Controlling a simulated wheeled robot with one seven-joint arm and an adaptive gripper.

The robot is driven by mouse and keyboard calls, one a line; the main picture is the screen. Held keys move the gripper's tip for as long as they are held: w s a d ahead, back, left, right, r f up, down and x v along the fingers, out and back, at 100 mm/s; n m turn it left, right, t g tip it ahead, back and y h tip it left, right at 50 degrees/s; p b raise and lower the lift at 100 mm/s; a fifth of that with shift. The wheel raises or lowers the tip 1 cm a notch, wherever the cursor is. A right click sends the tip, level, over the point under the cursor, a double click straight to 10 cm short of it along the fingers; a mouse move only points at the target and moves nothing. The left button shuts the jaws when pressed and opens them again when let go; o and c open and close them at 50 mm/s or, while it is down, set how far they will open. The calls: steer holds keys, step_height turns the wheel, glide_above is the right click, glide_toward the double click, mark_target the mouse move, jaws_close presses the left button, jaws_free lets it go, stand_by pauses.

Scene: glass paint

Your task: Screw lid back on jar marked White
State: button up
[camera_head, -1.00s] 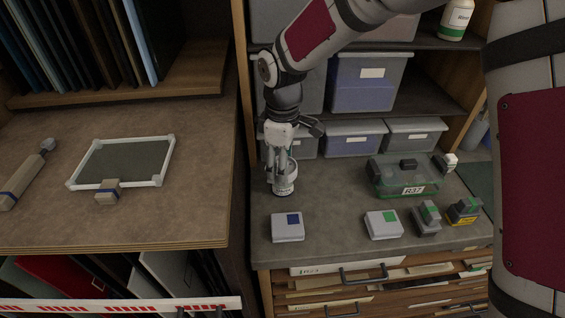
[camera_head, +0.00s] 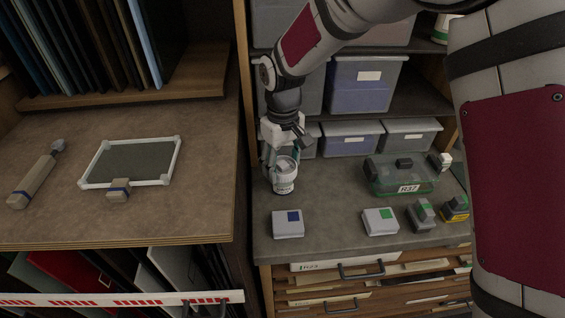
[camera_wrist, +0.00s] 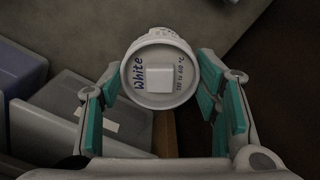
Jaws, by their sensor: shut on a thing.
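A white round lid (camera_wrist: 160,85) with a square raised knob and the word "White" fills the space between my fingertips in the wrist view. My gripper (camera_wrist: 161,68) is shut on it, with teal pads at its left and right sides. In the head view my gripper (camera_head: 281,155) points down at the white jar (camera_head: 284,185), which stands upright on the grey worktop. The lid's pale round top (camera_head: 286,165) shows at the jar's mouth, between the fingers. I cannot tell whether the lid is seated or threaded.
A green clear box (camera_head: 400,182) marked R37 stands to the right. Two white blocks (camera_head: 288,224) (camera_head: 381,221) and small dark-grey stamps (camera_head: 421,214) lie near the front edge. Grey bins (camera_head: 352,138) stand behind. The worktop between the jar and the green box is clear.

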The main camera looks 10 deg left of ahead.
steer(key=shift+m+p, duration=0.55)
steer(key=shift+m, duration=1.45)
steer(key=o, duration=1)
steer(key=shift+o, duration=0.2)
steer(key=o, duration=0.3)
steer(key=shift+r+p, duration=0.35)
steer(key=shift+r, duration=2.65)
